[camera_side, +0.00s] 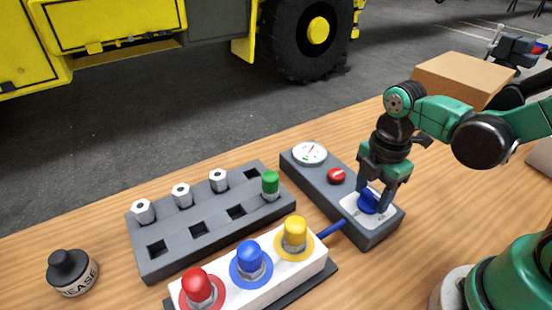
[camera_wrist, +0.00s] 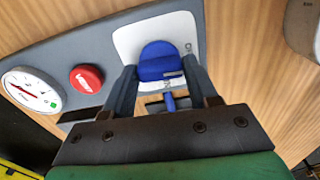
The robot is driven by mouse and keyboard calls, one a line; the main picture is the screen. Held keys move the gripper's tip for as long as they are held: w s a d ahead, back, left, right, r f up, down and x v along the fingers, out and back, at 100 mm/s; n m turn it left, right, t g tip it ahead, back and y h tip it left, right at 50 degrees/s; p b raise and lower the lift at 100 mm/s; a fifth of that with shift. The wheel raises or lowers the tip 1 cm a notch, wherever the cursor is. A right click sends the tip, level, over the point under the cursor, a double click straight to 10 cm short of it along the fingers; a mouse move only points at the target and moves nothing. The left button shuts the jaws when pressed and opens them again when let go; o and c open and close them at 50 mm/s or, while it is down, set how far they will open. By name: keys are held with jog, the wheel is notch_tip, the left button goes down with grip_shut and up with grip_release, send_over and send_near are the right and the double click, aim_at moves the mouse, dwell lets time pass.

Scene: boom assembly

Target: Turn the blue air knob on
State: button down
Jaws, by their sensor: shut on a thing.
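The blue air knob (camera_side: 369,202) sits on a white plate (camera_side: 389,216) at the near right end of a dark grey panel (camera_side: 357,225). My gripper (camera_side: 376,199) points down over it, with a finger on either side. In the wrist view the blue knob (camera_wrist: 160,62) shows between the two dark fingers of my gripper (camera_wrist: 160,80), which are shut on it. The lettering on the white plate (camera_wrist: 126,42) is partly hidden by the fingers and the knob.
The panel also carries a round gauge (camera_side: 310,152) and a red knob (camera_side: 336,176). A grey block (camera_side: 190,230) with hex nuts and a green-capped part (camera_side: 270,184) stands to the left. A white block with red, blue and yellow fittings (camera_side: 295,233) is in front. A black grease jar (camera_side: 72,271) stands far left.

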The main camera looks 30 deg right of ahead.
jog(key=m, duration=0.8)
jog(key=shift+m, duration=0.3)
jog(key=m, duration=0.4)
jog(key=shift+m, duration=2.3)
jog(key=shift+c, duration=1.2)
grip_release()
jog(key=shift+r, duration=0.1)
